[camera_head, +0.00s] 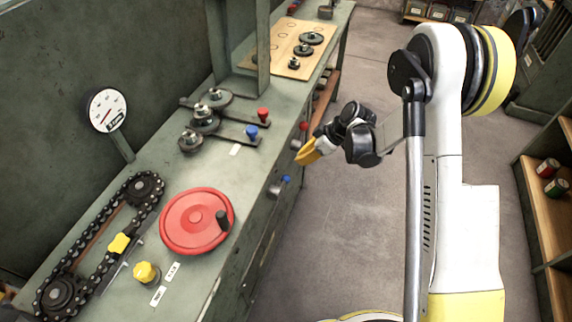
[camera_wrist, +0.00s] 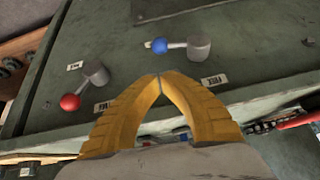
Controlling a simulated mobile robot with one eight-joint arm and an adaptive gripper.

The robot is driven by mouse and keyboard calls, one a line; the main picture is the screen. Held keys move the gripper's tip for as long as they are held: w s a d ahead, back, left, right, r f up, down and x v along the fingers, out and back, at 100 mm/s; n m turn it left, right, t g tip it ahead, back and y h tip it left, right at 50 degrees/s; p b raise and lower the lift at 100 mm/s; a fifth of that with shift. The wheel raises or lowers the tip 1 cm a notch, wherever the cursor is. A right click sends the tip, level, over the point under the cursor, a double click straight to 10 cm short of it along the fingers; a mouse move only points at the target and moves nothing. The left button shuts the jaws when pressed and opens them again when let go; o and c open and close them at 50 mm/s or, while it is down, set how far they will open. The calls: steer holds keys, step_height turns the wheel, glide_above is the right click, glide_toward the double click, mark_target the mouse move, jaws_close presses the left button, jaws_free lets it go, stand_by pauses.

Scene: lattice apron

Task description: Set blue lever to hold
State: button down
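The blue lever (camera_head: 286,179) is on the front face of the green bench. In the wrist view the blue lever (camera_wrist: 176,45) has a grey cylindrical pivot, and its arm points left to a blue ball knob. A white label that seems to read FREE (camera_wrist: 214,80) sits below right of the pivot. I cannot make out a hold label. My gripper (camera_head: 300,155) hangs in front of the bench front, above the blue lever in the head view. In the wrist view its yellow fingers (camera_wrist: 159,76) meet at the tips, empty and apart from the lever.
A red lever (camera_wrist: 82,87) with two small labels is left of the blue one. Red (camera_head: 263,113) and blue (camera_head: 251,131) knobs on arms are on the bench top, near a red handwheel (camera_head: 190,222). The floor (camera_head: 340,230) beside the bench is clear.

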steer(key=b+x, duration=0.4)
steer(key=x, duration=0.6)
steer(key=shift+d, duration=0.2)
steer(key=shift+w+d+f+g, duration=0.1)
steer(key=shift+f+g, duration=0.6)
steer(key=shift+f, duration=0.35)
